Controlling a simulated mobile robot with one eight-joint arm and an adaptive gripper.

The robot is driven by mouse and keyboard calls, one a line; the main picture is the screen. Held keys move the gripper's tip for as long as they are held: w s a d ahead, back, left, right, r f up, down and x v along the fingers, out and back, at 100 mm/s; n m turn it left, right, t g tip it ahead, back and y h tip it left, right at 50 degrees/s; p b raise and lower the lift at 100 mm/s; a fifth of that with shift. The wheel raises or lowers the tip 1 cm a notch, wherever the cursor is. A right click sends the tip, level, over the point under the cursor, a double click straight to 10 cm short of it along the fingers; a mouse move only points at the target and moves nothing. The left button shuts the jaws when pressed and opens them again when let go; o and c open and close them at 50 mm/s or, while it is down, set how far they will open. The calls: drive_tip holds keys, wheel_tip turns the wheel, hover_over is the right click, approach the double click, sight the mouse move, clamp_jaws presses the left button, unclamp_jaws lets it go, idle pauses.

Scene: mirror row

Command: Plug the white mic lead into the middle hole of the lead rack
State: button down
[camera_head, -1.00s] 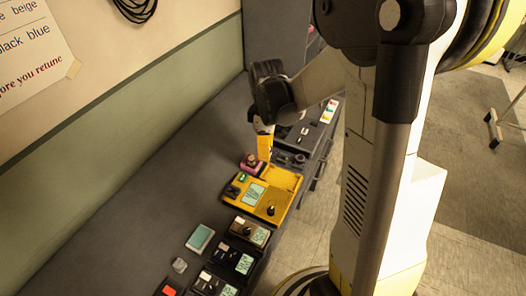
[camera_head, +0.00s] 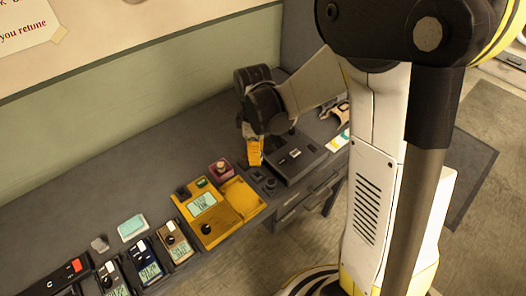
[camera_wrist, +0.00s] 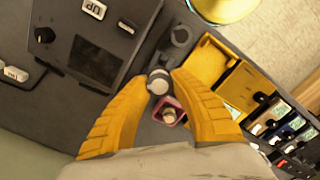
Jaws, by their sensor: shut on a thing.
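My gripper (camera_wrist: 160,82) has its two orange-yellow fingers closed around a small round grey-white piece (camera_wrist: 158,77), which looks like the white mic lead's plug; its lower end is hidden. In the head view my gripper (camera_head: 255,164) points down at the dark lead rack (camera_head: 264,180), beside a black unit. In the wrist view the rack (camera_wrist: 180,36) shows a dark round ring just above the held piece. I cannot tell whether the piece is in a hole or above it, or which hole is the middle one.
A pink box with a beige knob (camera_head: 221,168) stands close left of the gripper. A yellow device (camera_head: 218,208) is in front of it. A large black unit (camera_head: 296,155) lies to the right. Several small devices line the bench's front left; the back of the bench is clear.

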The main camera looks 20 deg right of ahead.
drive_tip(key=shift+a+f+b, duration=0.1)
drive_tip(key=shift+f+b, duration=0.2)
drive_tip(key=shift+f, duration=0.15)
drive_tip(key=shift+f+b, duration=1.6)
drive_tip(key=shift+f, duration=0.6)
drive_tip(key=shift+f+b, duration=1)
drive_tip(key=shift+f, duration=0.05)
drive_tip(key=c, duration=1.1)
unclamp_jaws()
drive_tip(key=shift+r, duration=0.15)
wheel_tip(320, 180, up, 12)
drive_tip(key=shift+f, duration=0.1)
